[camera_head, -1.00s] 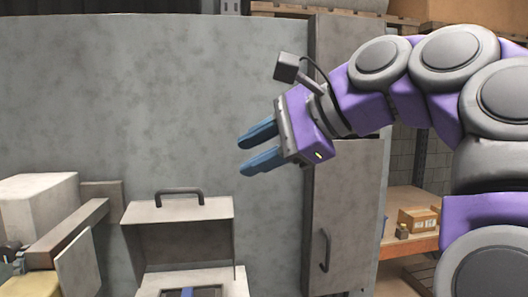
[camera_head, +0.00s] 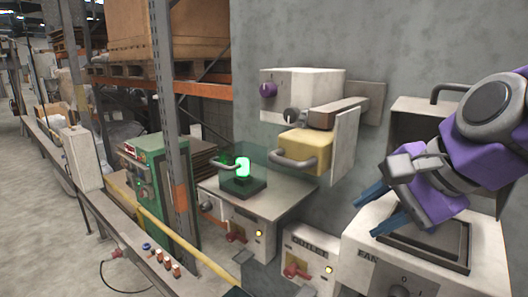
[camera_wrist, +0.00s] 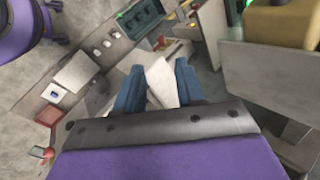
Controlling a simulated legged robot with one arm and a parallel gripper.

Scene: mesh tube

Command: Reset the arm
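My arm (camera_head: 460,170) is purple and grey and reaches in from the right side of the head view. It is bent down, with the wrist low. My gripper (camera_head: 381,209) has two blue fingers pointing left, in front of or above the open pale box at the right; the exact gap cannot be told. In the wrist view the fingers of my gripper (camera_wrist: 160,88) stand apart. A pale surface shows behind the gap, and nothing appears held.
The open box (camera_head: 470,285) has a dark-framed top. A green cabinet (camera_head: 150,190) and a long rail (camera_head: 105,215) lie further left.

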